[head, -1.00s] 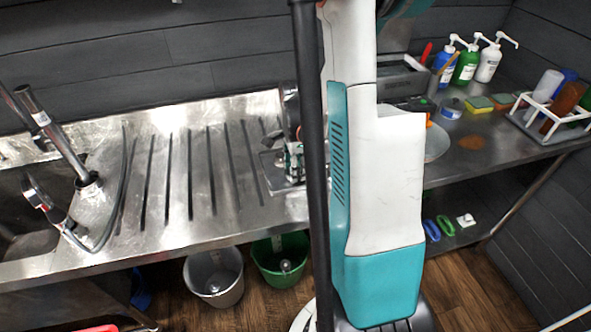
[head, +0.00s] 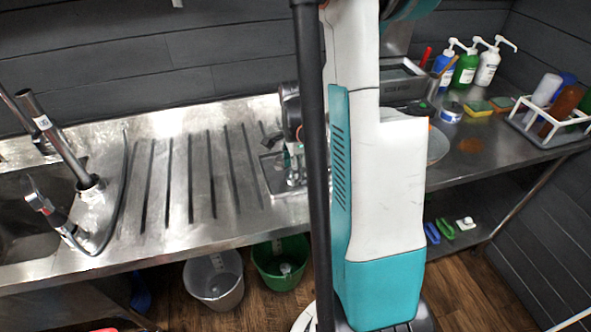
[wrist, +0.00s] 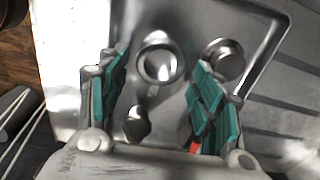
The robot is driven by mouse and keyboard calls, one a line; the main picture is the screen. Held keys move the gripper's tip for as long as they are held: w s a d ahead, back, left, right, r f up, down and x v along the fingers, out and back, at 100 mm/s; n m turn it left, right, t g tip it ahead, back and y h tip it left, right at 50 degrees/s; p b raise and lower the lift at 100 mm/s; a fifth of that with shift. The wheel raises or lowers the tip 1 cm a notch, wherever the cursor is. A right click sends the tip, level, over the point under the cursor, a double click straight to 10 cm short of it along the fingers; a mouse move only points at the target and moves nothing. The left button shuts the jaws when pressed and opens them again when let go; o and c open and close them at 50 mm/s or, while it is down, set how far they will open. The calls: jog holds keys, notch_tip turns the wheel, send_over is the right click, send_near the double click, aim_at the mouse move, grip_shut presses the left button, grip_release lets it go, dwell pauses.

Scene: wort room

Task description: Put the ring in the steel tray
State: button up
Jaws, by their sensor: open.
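The steel tray (wrist: 262,62) fills much of the wrist view, and its raised rim runs down the right side. In the head view the tray (head: 272,182) lies on the steel counter, partly hidden by my arm. A shiny metal ring (wrist: 143,62) appears to lie on the tray floor between my fingers. A round metal cup-like piece (wrist: 222,60) and a small dark rounded piece (wrist: 137,124) are also in the tray. My gripper (wrist: 162,68) is open over the tray, its green-padded fingers on either side of the ring. Contact with the ring cannot be told.
A sink with a tap (head: 55,140) is at the left of the ribbed drainer. A grey bucket (head: 214,283) and a green bucket (head: 280,262) stand below. Pump bottles (head: 466,65), sponges (head: 478,108) and a white rack (head: 545,125) occupy the right counter. The drainer's middle is clear.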

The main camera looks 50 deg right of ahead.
notch_tip(320, 180, up, 11)
jog(key=p, duration=0.3)
dwell(0.5)
